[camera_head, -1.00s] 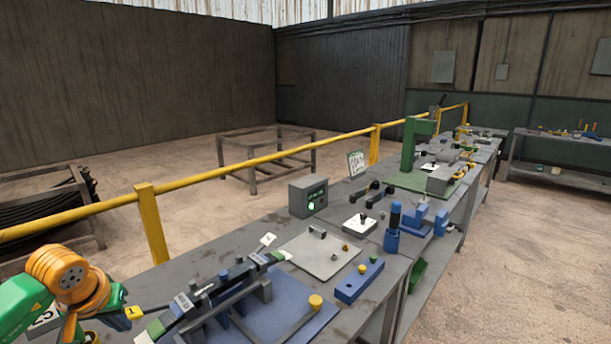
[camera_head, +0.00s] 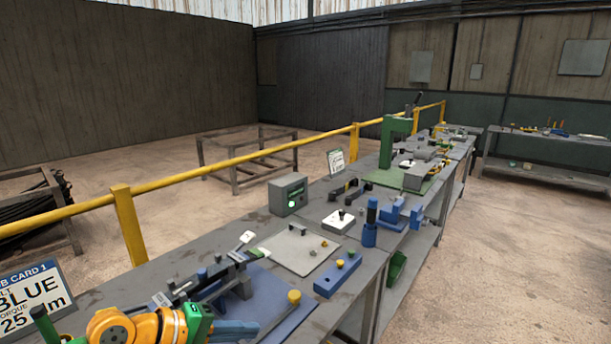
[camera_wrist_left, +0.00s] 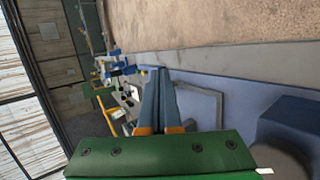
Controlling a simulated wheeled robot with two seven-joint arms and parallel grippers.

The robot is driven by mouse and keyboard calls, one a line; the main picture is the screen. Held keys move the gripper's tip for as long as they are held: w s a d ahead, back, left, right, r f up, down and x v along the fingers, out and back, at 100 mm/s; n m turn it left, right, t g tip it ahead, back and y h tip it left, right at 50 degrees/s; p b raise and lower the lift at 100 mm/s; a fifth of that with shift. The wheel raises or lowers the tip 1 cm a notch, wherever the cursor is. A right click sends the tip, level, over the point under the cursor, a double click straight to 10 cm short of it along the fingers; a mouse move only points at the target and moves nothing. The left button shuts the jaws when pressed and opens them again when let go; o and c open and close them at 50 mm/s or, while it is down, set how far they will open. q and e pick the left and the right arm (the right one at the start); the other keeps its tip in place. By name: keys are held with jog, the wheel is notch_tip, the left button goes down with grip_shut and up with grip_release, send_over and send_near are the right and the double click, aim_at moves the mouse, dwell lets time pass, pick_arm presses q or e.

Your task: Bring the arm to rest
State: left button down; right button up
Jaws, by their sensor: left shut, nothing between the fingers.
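My left arm, orange and green, comes in at the bottom left of the head view. My left gripper (camera_head: 245,328) has blue fingers and points right, low over the front edge of the blue mat (camera_head: 285,325) on the bench. In the left wrist view my left gripper (camera_wrist_left: 160,72) shows its two blue fingers side by side, shut, with nothing between them. My right gripper is in neither view.
A dark clamp fixture (camera_head: 215,280) stands on the mat just behind the gripper. A job card (camera_head: 32,298) reading BLUE stands at left. A grey plate (camera_head: 297,250), a blue block with buttons (camera_head: 337,276) and a grey box (camera_head: 288,194) are farther along. A yellow rail (camera_head: 230,162) runs behind.

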pick_arm(q)
jog(key=s+d+r+n+t+h, duration=0.1)
jog(key=d+r+n+t+h, duration=0.65)
jog(key=n, duration=0.75)
jog(key=w+a+r+n+t+y, duration=0.1)
jog(key=a+n+t+y, duration=0.25)
jog(key=n, duration=0.55)
jog(key=w+a+n+t+y, duration=0.1)
jog(key=a+n+t+y, duration=0.1)
jog(key=n+y, duration=0.45)
jog(key=s+a+f+n+g+y, duration=0.2)
jog(key=a+f+n+y, duration=0.3)
jog(key=n, duration=0.4)
jog(key=s+a+f+n+g+y, duration=0.2)
jog(key=a+f+n+y, duration=0.1)
jog(key=f+n, duration=0.55)
jog(key=s+f+n+g+h, duration=0.1)
jog(key=s+f+n+g, duration=0.55)
jog(key=s, duration=0.35)
jog(key=s+f+n+g, duration=0.6)
jog(key=s+f+n, duration=0.2)
jog(key=s, duration=0.3)
notch_tip(320, 180, down, 17)
jog(key=s, duration=0.2)
jog(key=s+a+f+m+g, duration=0.1)
jog(key=s+f+g, duration=0.1)
jog(key=s+f, duration=0.8)
jog(key=shift+s+a+b, duration=0.4)
jog(key=shift+s, duration=0.45)
